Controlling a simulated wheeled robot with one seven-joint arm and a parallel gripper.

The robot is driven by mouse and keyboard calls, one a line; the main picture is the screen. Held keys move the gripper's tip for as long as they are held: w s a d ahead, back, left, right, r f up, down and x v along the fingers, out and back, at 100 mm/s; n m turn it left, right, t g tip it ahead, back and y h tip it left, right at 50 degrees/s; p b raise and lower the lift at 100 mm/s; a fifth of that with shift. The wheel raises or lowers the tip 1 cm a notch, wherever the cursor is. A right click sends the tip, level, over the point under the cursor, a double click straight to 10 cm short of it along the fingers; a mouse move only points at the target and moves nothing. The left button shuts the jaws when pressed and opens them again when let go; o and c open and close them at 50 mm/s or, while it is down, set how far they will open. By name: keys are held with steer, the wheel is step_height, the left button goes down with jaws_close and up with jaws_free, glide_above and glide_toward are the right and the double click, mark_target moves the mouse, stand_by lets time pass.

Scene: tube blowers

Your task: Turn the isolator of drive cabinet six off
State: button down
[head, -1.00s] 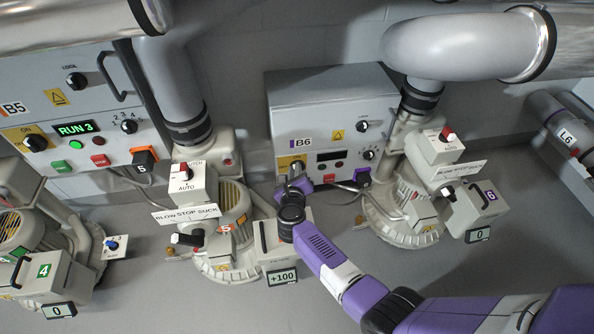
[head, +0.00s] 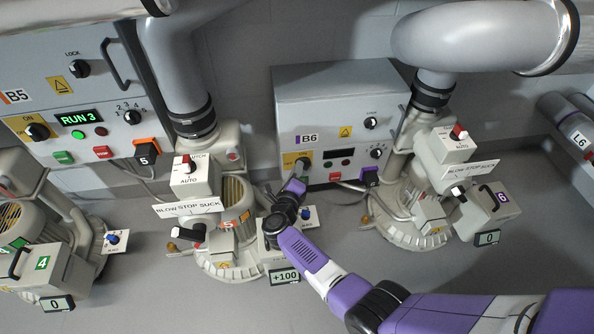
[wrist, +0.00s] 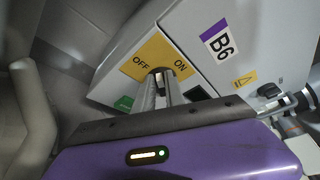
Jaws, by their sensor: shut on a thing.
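Drive cabinet B6 (head: 335,105) is a grey box on the right in the head view, with a B6 label that also shows in the wrist view (wrist: 218,40). Its isolator (wrist: 160,84) is a dark handle on a yellow plate (wrist: 158,52) marked OFF and ON. My gripper (wrist: 161,78) is at the plate, its fingers shut on the isolator handle. The fingers hide most of the handle, so I cannot tell exactly which mark it points to. The cabinet's small display (head: 340,153) is dark.
Cabinet B5 (head: 95,95) stands at the left with a lit RUN 3 display. A blower (head: 230,200) with a +100 readout stands close by my arm. Blower 6 (head: 410,225) stands to the right, reading 0. Grey floor is open at the front.

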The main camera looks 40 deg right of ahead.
steer(key=shift+f, duration=0.1)
steer(key=c, duration=1.4)
jaws_free()
step_height(320, 180, up, 20)
steer(key=p, duration=1.2)
